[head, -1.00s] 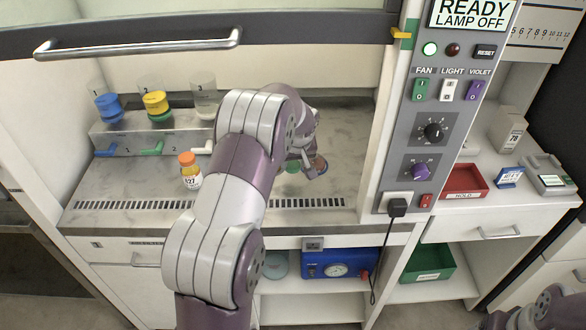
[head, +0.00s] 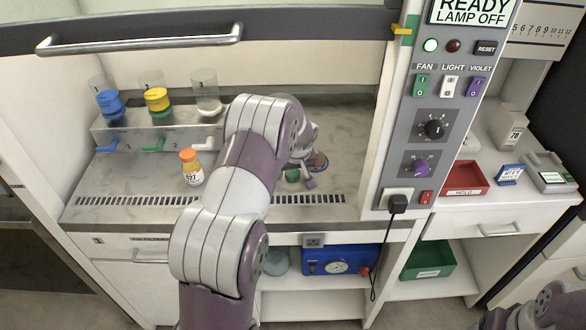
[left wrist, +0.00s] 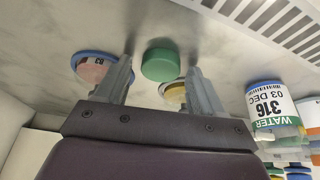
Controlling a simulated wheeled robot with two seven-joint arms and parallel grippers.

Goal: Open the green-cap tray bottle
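A round green cap (left wrist: 160,62) shows between and just beyond the fingertips of my left gripper (left wrist: 165,78) in the left wrist view. The fingers stand apart with gaps to both sides of the cap. No bottle body shows under the cap, so I cannot tell what it sits on. In the head view the green cap (head: 292,176) is beside my left gripper (head: 305,174) on the hood's work surface, partly hidden by my arm. My right gripper does not show; only part of my right arm is at the lower right.
An orange-capped bottle (head: 191,168) stands left of my arm. A rack (head: 130,136) behind holds blue and yellow items. In the left wrist view, a blue-rimmed dish (left wrist: 92,68), a yellowish item (left wrist: 174,94) and a water bottle (left wrist: 272,108) are near. The raised sash handle (head: 140,42) is above.

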